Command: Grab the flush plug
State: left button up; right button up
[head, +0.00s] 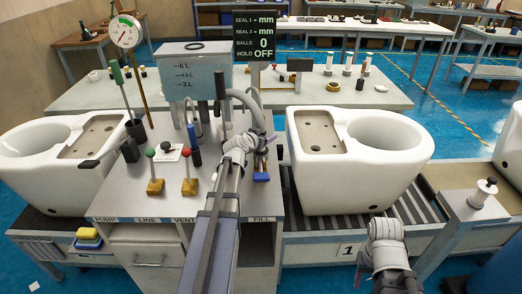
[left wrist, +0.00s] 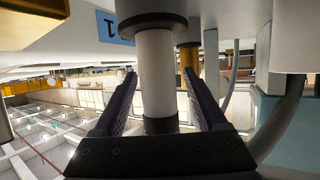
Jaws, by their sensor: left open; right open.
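A white cylinder with dark ends (left wrist: 157,75) stands between the fingers of my left gripper (left wrist: 158,105) in the left wrist view. The fingers are apart, one on each side of it. In the head view my left gripper (head: 264,150) is over the right part of the grey test bench, partly hidden by my wrist. A white plug-like piece with a black top (head: 482,193) stands on a pedestal at the right. I cannot tell which piece is the flush plug. My right gripper (head: 362,262) is open and low at the front, left of my right wrist.
White toilets (head: 318,178) stand right and left (head: 40,165) of the bench (head: 130,205). Red and green levers (head: 189,186), a water tank (head: 190,75) and a curved hose are close to my left arm. A back table (head: 400,98) holds small parts.

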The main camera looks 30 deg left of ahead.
pick_arm(q)
jog(key=shift+c, duration=0.2)
grip_shut()
dwell(0.3)
